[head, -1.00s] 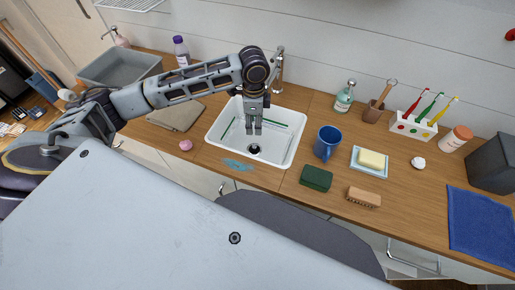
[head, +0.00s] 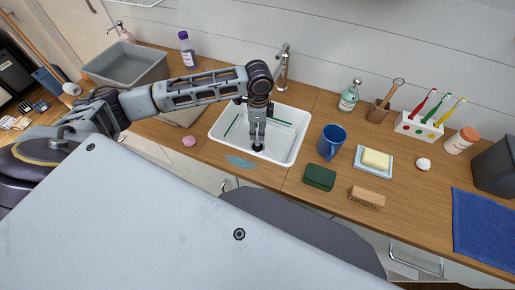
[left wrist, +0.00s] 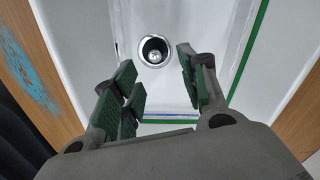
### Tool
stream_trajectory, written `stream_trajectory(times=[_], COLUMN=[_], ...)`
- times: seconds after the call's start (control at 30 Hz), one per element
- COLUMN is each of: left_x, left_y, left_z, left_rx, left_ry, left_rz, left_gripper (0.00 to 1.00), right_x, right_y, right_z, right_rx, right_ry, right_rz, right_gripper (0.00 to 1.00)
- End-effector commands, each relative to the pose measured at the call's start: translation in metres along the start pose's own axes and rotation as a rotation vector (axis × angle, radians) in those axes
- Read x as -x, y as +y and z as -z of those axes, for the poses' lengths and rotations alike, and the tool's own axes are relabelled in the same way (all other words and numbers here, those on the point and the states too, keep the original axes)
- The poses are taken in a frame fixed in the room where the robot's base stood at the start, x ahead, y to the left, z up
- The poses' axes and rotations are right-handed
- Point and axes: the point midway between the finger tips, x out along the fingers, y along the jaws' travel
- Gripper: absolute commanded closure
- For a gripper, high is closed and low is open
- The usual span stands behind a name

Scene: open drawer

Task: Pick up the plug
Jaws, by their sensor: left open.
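The plug (head: 258,149) is a small round dark thing at the bottom of the white sink (head: 294,152). In the left wrist view, the plug (left wrist: 154,50) shows a grey metallic centre inside a dark ring and a bright rim. I cannot tell how deep it sits in the drain. My left gripper (head: 257,141) points down into the sink, right above the plug, and partly covers it in the head view. In the left wrist view, the gripper (left wrist: 157,66) is open and empty, with the plug showing beyond the gap between its green-padded fingers. My right gripper is not in view.
The sink walls surround my gripper, with the faucet (head: 283,66) behind. Right of the sink stand a blue mug (head: 331,141), a green sponge (head: 319,177) and a brush (head: 367,197). A pink ball (head: 189,141) and a blue patch (head: 240,161) lie left and front.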

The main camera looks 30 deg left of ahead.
Motion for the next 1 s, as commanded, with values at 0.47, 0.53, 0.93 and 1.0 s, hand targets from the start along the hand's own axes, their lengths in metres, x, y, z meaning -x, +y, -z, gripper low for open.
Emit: stream_trajectory(times=[0.47,0.53,0.93,1.0], left_x=[-0.034,-0.034,-0.048,-0.055], left_y=[0.000,0.000,0.004,0.006], left_z=[0.000,0.000,0.000,0.001], left_rx=[0.001,0.001,0.000,-0.001], left_ry=[0.000,0.000,-0.002,-0.001], left_rz=[0.000,0.000,-0.001,-0.001], left_gripper=[0.57,0.57,0.57,0.57], right_x=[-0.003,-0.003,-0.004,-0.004], right_y=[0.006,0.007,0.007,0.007], right_z=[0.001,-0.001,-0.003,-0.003], right_rx=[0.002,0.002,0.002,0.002], right_ry=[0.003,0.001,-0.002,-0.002], right_rz=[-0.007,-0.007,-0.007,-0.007], right_gripper=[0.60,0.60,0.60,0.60])
